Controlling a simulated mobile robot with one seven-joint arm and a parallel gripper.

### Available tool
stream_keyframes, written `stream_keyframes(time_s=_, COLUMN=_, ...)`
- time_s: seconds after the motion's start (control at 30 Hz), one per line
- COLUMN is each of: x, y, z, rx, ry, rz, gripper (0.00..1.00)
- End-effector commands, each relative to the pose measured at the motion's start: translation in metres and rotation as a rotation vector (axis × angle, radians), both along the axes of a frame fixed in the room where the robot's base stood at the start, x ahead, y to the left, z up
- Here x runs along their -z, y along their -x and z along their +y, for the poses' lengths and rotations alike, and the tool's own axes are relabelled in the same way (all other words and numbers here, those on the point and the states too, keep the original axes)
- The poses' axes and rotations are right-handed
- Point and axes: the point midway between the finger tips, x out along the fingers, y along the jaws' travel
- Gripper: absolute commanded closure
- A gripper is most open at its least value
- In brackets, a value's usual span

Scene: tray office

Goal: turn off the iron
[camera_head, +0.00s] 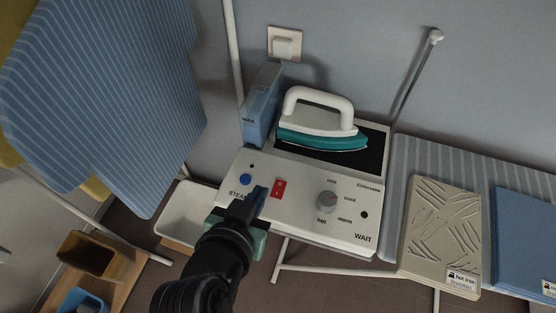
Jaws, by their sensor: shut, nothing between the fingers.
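The iron station (305,217) is a white unit with a sloping front panel. The iron (322,138), teal with a white handle, rests on its dark plate (372,163). The panel has a blue round button (245,179), a red rocker switch (279,188) and a grey knob (327,201) with labels around it. My gripper (258,197) is shut and empty at the panel's left part, just left of the red switch and below the blue button. I cannot tell whether its tip touches the panel. It hides part of the "STEAM" label. The switch position is not clear.
A blue water tank (262,106) stands at the unit's back left, below a wall socket (285,43). A white bin (187,217) is at left.

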Motion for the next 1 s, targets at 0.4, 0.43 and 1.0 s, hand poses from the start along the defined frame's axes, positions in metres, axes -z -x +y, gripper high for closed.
stream_keyframes(time_s=0.4, x=-0.011, y=0.019, z=-0.007, rx=0.034, ry=0.023, rz=0.068, gripper=1.0)
stream_keyframes(time_s=0.43, x=-0.011, y=0.019, z=-0.007, rx=0.034, ry=0.023, rz=0.068, gripper=1.0)
stream_keyframes(time_s=1.0, x=0.011, y=-0.01, z=-0.016, rx=0.035, ry=0.023, rz=0.069, gripper=1.0)
